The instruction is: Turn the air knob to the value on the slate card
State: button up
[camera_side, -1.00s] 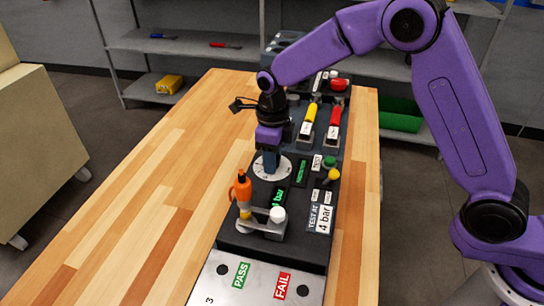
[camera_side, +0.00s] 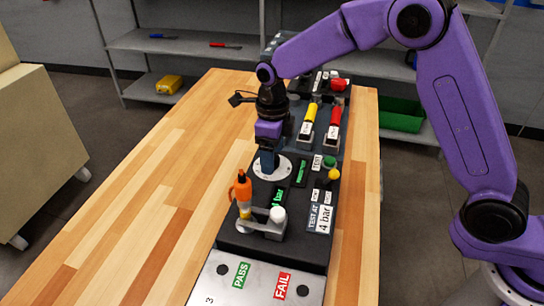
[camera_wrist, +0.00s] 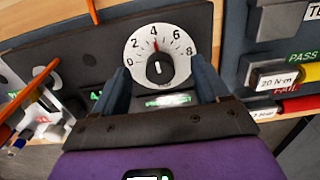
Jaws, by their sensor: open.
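The air knob (camera_wrist: 160,67) is a black knob on a white round dial marked 0 to 8, in the wrist view. A red mark on the dial stands at about 4. The dial also shows in the side view (camera_side: 286,171). My gripper (camera_wrist: 161,78) is open, its two fingers on either side of the knob with gaps between, apparently just above it. The slate card (camera_side: 320,219) reads "TEST AT 4 bar". A small green display (camera_side: 279,197) near the dial shows "bar", its digit partly unclear.
Yellow (camera_side: 333,174) and green (camera_side: 329,161) buttons are to the right. Yellow and red handles stand behind. The wooden table at left is clear.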

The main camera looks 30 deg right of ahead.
jog(key=shift+r, duration=1.7)
jog(key=shift+s+r+n, duration=0.4)
jog(key=shift+s+n, duration=0.05)
jog(key=shift+n, duration=0.55)
jog(key=s+d+r+m, duration=0.1)
jog(key=s+d+m, duration=0.5)
jog(key=s+m, duration=0.4)
jog(key=s+d+m, duration=0.7)
jog(key=s+m, duration=0.3)
jog(key=m, duration=0.3)
jog(key=s+d+r+m, duration=0.1)
jog(key=s+d+m, duration=0.5)
jog(key=s+m, duration=0.5)
jog(key=shift+d+r, duration=0.35)
